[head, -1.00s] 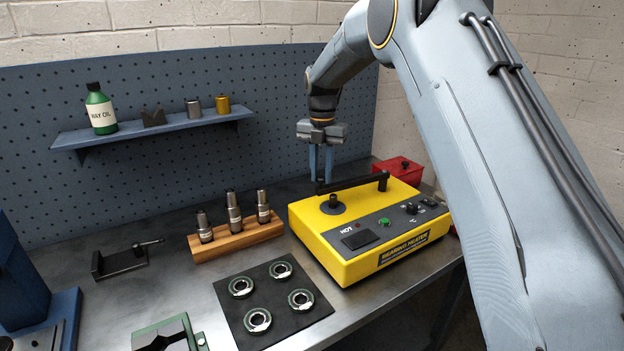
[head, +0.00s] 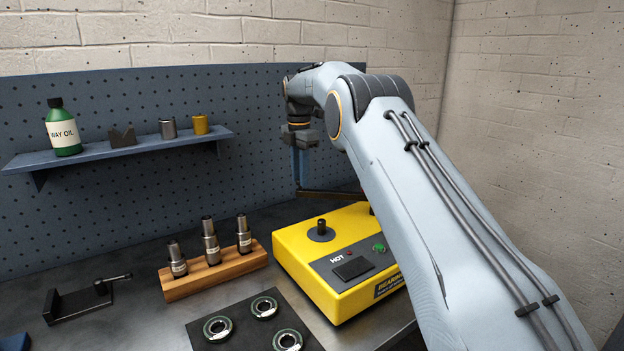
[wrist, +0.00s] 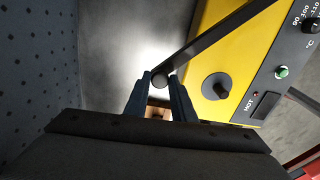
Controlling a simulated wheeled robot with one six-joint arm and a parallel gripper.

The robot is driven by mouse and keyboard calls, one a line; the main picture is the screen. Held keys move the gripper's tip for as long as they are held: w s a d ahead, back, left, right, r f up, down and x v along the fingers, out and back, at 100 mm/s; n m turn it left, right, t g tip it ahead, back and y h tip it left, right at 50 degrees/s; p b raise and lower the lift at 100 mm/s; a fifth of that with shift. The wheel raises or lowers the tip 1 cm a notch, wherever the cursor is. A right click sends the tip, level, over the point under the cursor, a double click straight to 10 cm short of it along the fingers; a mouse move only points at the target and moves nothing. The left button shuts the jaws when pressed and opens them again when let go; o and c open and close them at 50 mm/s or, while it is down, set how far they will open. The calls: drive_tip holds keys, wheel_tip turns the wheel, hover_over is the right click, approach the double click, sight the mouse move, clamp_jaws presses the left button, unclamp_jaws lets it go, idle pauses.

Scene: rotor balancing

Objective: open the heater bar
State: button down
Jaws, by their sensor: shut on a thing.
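The bearing heater (head: 290,245) is a yellow box on the bench with a dark post (head: 320,228) standing on its top. The dark heater bar (head: 335,194) is swung off the post, its free end out behind the heater's back edge. In the wrist view the bar (wrist: 215,38) runs diagonally from my fingers across the yellow top, and the post (wrist: 221,88) is uncovered. My gripper (head: 299,182) points down, shut on the bar's free end; its fingers also show in the wrist view (wrist: 160,85). My arm hides the heater's right part and the bar's far end.
A wooden block (head: 215,276) with three metal spindles stands left of the heater. A dark mat (head: 245,332) with several bearing rings lies in front. A blue shelf (head: 110,152) with an oil bottle (head: 62,128) is on the pegboard, which rises close behind my gripper.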

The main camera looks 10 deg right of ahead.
drive_tip(key=shift+w+m, duration=0.3)
drive_tip(key=shift+w, duration=0.2)
drive_tip(key=shift+d, duration=0.15)
drive_tip(key=c, duration=1.5)
unclamp_jaws()
drive_tip(key=shift+r, duration=0.15)
wheel_tip(320, 180, up, 5)
drive_tip(key=shift+r+b, duration=0.2)
drive_tip(key=shift+b, duration=0.35)
drive_tip(key=shift+d+r+p, duration=0.1)
drive_tip(key=shift+r+p, duration=0.7)
drive_tip(key=shift+r, duration=0.25)
